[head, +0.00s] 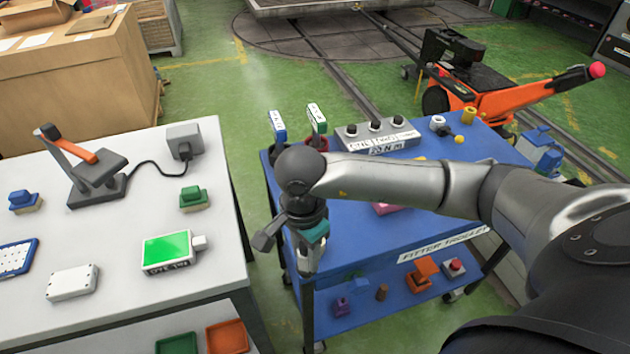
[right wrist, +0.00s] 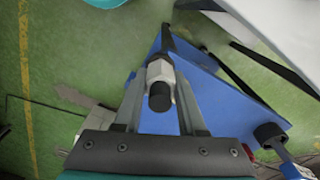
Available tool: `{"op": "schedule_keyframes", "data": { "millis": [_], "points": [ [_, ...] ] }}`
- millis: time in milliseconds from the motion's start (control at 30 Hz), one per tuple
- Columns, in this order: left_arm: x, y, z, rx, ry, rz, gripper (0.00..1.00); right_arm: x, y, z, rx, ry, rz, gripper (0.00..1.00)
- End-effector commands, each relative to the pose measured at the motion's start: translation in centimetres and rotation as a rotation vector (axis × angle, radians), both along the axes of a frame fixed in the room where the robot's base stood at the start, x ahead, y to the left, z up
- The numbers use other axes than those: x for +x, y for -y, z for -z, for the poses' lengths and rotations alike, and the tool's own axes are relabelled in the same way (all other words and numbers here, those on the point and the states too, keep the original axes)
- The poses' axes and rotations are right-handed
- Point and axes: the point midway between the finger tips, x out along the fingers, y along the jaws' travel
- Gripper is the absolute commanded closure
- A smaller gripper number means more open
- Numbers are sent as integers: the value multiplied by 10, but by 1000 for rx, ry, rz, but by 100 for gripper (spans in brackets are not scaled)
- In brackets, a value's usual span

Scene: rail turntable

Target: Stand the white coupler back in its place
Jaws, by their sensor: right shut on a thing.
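My right gripper (head: 306,262) hangs at the front left corner of the blue trolley (head: 350,262), above or just beside its edge. In the right wrist view the gripper (right wrist: 160,88) is shut on a white coupler (right wrist: 160,70) with faceted sides and a black end (right wrist: 160,98). The coupler sits between the two grey fingers. In the head view the fingers and wrist mostly hide it. My left gripper is not in view.
A grey control box with knobs (head: 375,134) and blue and green tagged items (head: 277,126) stand at the trolley's back. A white table (head: 120,290) with a green-screened device (head: 167,251) is at left. A green floor gap separates table and trolley.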

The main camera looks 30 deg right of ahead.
Motion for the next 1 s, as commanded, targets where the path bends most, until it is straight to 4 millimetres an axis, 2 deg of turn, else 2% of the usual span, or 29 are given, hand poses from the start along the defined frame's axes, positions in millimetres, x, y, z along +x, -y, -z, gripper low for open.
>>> {"op": "schedule_keyframes", "data": {
  "millis": [33, 1000],
  "points": [
    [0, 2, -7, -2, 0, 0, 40, 3, 2, -7, 0, 2, 99, 100],
    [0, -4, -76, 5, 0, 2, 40, 51, 49, -76, 4, 15, 2155, 100]
  ]
}}
